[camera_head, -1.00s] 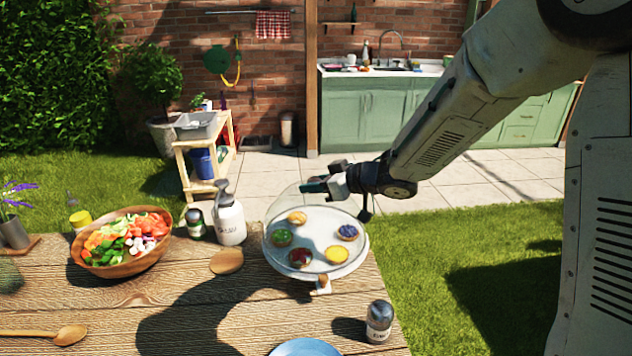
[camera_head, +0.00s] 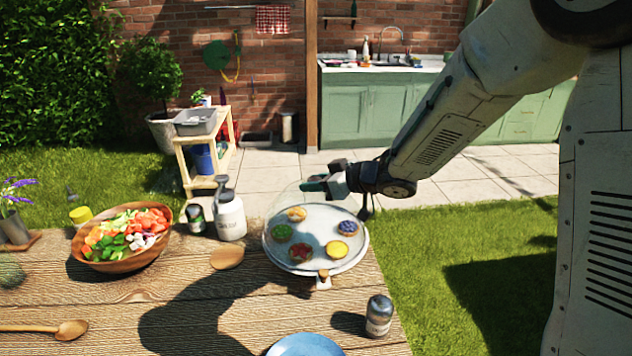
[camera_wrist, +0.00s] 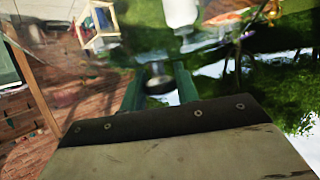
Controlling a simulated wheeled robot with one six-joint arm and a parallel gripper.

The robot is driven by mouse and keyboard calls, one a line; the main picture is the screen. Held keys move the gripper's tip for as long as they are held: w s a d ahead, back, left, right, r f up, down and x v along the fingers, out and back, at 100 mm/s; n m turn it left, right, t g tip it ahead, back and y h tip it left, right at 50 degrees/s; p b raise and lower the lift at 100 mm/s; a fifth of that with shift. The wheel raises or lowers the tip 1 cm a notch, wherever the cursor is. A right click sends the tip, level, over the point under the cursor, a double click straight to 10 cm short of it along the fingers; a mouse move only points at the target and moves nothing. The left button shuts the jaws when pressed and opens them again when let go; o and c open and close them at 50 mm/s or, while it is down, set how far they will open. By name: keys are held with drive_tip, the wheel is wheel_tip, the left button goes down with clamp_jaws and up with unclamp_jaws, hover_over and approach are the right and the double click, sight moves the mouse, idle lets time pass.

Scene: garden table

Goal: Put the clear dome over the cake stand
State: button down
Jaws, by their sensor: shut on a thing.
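The cake stand (camera_head: 277,263) is a pale round plate on the table, with several small fruit tarts (camera_head: 282,231) on it. The clear dome (camera_head: 288,203) shows in the head view as a faint curved outline above the plate and the tarts. My gripper (camera_head: 318,187) is at the dome's top, shut on its knob. In the wrist view the dark round knob (camera_wrist: 158,78) sits between my green fingertips. The dome looks upright and over the stand. Its rim is too faint to tell whether it touches the plate.
A salad bowl (camera_head: 122,262), a white pump bottle (camera_head: 230,218) and a dark-lidded jar (camera_head: 196,220) stand left of the stand. A shaker (camera_head: 379,316) and a blue plate (camera_head: 305,346) are in front. Lawn lies right of the table.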

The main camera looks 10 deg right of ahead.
drive_tip(key=c, duration=1)
unclamp_jaws()
drive_tip(key=shift+o, duration=0.2)
drive_tip(key=shift+v, duration=3.9)
